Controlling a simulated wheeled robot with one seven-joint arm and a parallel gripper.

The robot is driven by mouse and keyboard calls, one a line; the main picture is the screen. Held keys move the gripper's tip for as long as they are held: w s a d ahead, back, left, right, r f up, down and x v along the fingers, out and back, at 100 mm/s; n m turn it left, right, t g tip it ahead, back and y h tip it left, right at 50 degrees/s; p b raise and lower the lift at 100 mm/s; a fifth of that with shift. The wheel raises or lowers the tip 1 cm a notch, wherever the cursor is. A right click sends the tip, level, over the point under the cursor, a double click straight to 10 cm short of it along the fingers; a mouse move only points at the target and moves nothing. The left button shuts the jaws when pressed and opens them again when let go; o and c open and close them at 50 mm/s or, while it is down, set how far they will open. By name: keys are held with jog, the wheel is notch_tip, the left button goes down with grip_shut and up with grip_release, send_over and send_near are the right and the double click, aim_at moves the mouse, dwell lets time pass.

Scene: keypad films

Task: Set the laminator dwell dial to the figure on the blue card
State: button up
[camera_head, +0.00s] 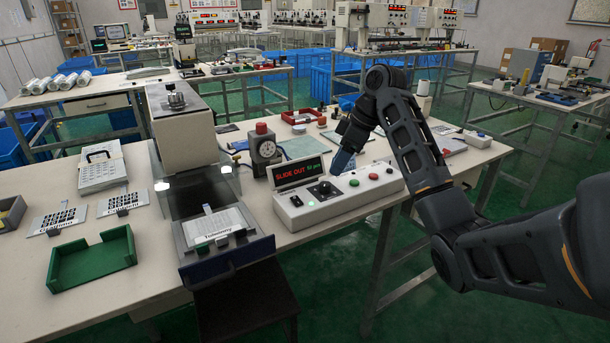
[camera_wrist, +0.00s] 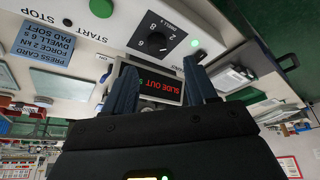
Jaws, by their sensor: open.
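The control box (camera_head: 338,203) stands at the table's front edge. Its black dwell dial (camera_head: 324,187) also shows in the wrist view (camera_wrist: 155,43), upside down, with figures such as 6 and 8 beside it. I cannot tell surely which figure its mark meets. The blue card (camera_wrist: 48,46) lies left of the dial in the wrist view and reads "PRESS CARD, FORCE 2 kN, DWELL 6 s, PAD SOFT". My gripper (camera_wrist: 160,76) is open and empty, its blue fingers apart above the box by the display. In the head view my gripper (camera_head: 343,160) is just right of the display.
The lit display (camera_head: 298,172) reads "SLIDE OUT". Green (camera_head: 354,183) and red (camera_head: 374,176) buttons sit right of the dial. A green tray (camera_head: 92,258) is further left.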

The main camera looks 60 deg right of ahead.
aim_at(325, 184)
jog(key=b+x, duration=0.1)
jog(key=x, duration=0.2)
jog(key=b+x, duration=0.1)
jog(key=x, duration=0.3)
jog(key=shift+w+d+f, duration=0.15)
jog(key=shift+w+d, duration=0.05)
jog(key=shift+w, duration=0.1)
jog(key=shift+c, duration=0.5)
jog(key=c, duration=0.9)
